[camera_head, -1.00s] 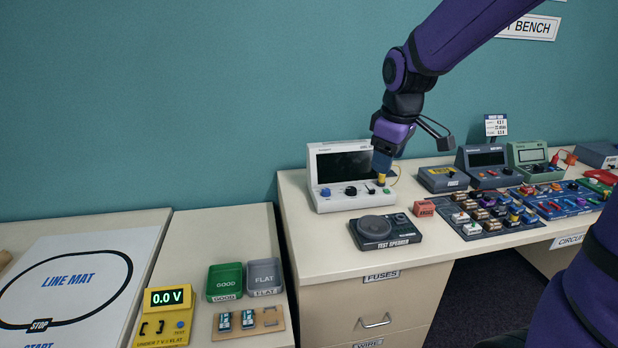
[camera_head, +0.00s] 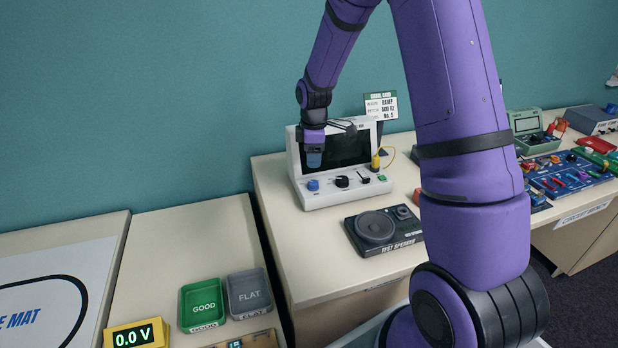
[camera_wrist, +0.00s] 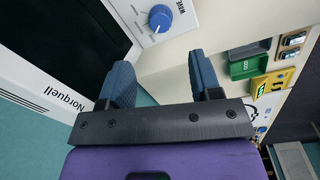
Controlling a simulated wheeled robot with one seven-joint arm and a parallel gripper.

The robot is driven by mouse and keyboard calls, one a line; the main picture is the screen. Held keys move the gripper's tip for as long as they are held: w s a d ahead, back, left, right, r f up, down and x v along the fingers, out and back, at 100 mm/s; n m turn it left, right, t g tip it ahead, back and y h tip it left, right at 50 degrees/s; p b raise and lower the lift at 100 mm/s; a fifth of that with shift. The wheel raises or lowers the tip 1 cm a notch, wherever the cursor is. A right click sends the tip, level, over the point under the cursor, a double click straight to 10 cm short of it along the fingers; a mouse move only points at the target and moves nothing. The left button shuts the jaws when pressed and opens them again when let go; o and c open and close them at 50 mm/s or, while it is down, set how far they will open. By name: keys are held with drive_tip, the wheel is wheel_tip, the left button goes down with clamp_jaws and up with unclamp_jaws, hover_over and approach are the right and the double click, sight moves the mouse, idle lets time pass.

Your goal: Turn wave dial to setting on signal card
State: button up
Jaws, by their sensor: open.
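The wave dial (camera_head: 313,185) is a blue knob at the left of the white generator's (camera_head: 345,195) front panel. It also shows in the wrist view (camera_wrist: 160,18), under the printed word WAVE, with a white mark on its face. The signal card (camera_head: 381,106) stands behind the generator at its right; its wave line appears to read RAMP, and smaller print is hard to read. My gripper (camera_head: 314,160) is open and empty, in front of the generator's screen and above the dial. In the wrist view its blue fingertips (camera_wrist: 159,72) are apart and clear of the dial.
A test speaker (camera_head: 378,230) lies in front of the generator. Green (camera_head: 201,303) and grey (camera_head: 249,293) trays stand on the lower-left table. My arm covers part of the bench.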

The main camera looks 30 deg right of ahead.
sight(313, 182)
wheel_tip(313, 182, down, 10)
drive_tip(key=shift+w+d+r, duration=0.1)
drive_tip(key=shift+w+r, duration=0.05)
drive_tip(key=shift+r, duration=0.05)
drive_tip(key=shift+c, duration=0.2)
drive_tip(key=c, duration=0.9)
